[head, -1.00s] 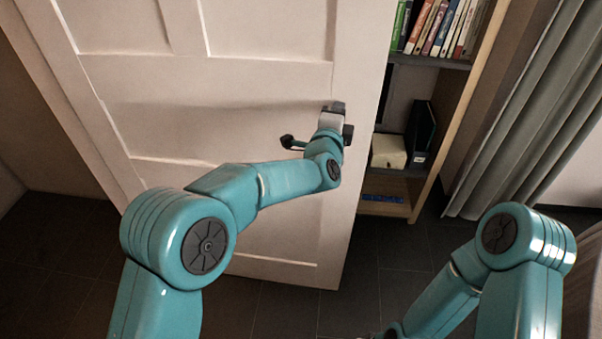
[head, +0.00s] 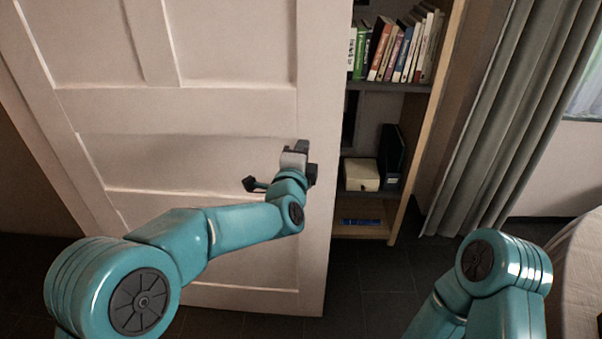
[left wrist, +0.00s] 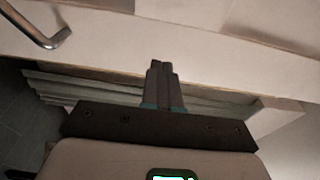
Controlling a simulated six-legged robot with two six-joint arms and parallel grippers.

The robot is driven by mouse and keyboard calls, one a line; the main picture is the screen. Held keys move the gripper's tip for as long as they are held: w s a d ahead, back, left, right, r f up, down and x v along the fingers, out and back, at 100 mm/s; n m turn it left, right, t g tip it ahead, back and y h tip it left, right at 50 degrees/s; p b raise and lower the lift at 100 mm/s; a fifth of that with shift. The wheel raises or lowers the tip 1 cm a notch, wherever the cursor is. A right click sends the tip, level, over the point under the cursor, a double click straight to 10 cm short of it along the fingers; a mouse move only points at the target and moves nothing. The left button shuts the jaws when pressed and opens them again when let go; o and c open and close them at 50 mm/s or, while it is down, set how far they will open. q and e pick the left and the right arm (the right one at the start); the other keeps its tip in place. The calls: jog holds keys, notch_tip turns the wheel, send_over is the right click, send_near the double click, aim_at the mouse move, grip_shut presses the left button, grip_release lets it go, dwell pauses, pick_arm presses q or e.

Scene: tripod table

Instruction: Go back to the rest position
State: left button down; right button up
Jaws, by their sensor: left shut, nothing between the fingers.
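My left gripper (head: 301,147) is in front of the white panelled door (head: 200,108), near its right edge in the head view. It is shut and empty. In the left wrist view its two fingers (left wrist: 161,68) are together, with the pale door (left wrist: 100,42) beyond them. A metal door handle (left wrist: 45,38) shows at the upper left of that view, apart from the fingers. My right arm is at the lower right of the head view; its gripper is out of frame.
A bookshelf (head: 408,150) with books (head: 398,45), a white box (head: 361,175) and dark binders stands behind the door's right edge. A grey curtain (head: 490,120) hangs to its right. A pale rounded piece of furniture (head: 578,265) is at the far right. Dark floor (head: 365,290) lies between.

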pick_arm(q)
jog(key=s+b, duration=0.1)
jog(key=s, duration=0.5)
jog(key=w+a+f+n+g+y, duration=0.2)
jog(key=a+f+y, duration=0.1)
jog(key=a+f, duration=0.95)
jog(key=s+a+f+n+g, duration=0.2)
jog(key=s+a+f+g, duration=0.15)
jog(key=f, duration=0.55)
jog(key=s+a+f+n+g, duration=0.15)
jog(key=s+a+f, duration=0.3)
jog(key=f, duration=0.55)
jog(key=s+f+n+g, duration=0.4)
jog(key=s+f, duration=0.4)
jog(key=s, duration=0.3)
jog(key=s+d+f+n+g+h, duration=0.1)
jog(key=s+d+n+g, duration=0.1)
jog(key=s+n, duration=0.4)
jog(key=s+d+f+n+g+h, duration=0.1)
jog(key=s+f+n+g, duration=0.1)
jog(key=s+n+g, duration=0.2)
jog(key=s+n, duration=0.3)
jog(key=s, duration=0.3)
jog(key=shift+s+d, duration=0.25)
jog(key=shift+d, duration=0.15)
